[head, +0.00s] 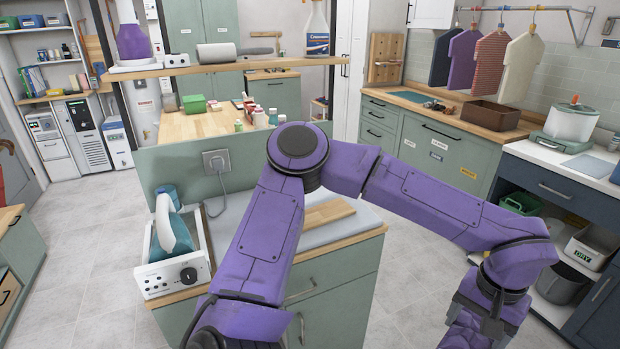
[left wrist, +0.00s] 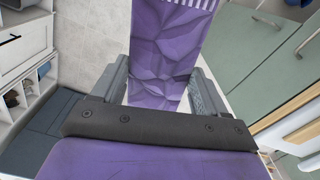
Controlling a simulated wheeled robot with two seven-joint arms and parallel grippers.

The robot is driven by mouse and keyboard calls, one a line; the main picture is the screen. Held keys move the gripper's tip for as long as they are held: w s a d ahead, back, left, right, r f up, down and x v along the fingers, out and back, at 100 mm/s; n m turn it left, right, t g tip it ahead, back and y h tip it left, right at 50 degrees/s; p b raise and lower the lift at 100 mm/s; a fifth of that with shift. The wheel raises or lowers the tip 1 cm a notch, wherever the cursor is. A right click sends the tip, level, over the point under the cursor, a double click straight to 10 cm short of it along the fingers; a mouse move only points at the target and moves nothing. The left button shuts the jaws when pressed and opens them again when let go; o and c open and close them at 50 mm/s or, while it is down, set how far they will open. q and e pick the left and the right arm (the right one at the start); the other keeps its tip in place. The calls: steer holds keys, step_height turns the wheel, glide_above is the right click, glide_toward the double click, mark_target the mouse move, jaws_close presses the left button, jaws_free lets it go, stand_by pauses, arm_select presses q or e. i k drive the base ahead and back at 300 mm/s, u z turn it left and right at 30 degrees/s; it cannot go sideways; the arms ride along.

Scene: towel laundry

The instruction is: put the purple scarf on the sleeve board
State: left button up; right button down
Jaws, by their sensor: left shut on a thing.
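The purple scarf (left wrist: 168,50) fills the middle of the left wrist view, with a creased surface and a white striped band at its top edge. My left gripper (left wrist: 163,92) is shut on it, a finger at each side of the cloth. In the head view my left gripper (head: 478,325) is at the lower right, partly cut off, so how the scarf hangs there is unclear. I cannot clearly make out the sleeve board; a grey padded roll-like shape (head: 217,53) lies on the upper shelf. My right gripper is not in view.
A white tray (head: 176,273) with an iron (head: 172,228) and a wooden board (head: 328,213) are on the near green cabinet. A brown bin (head: 488,116) and white pot (head: 571,122) stand on the right counters. The floor (head: 405,262) between is clear.

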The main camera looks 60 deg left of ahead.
mark_target(320, 192)
steer(key=u, duration=1.25)
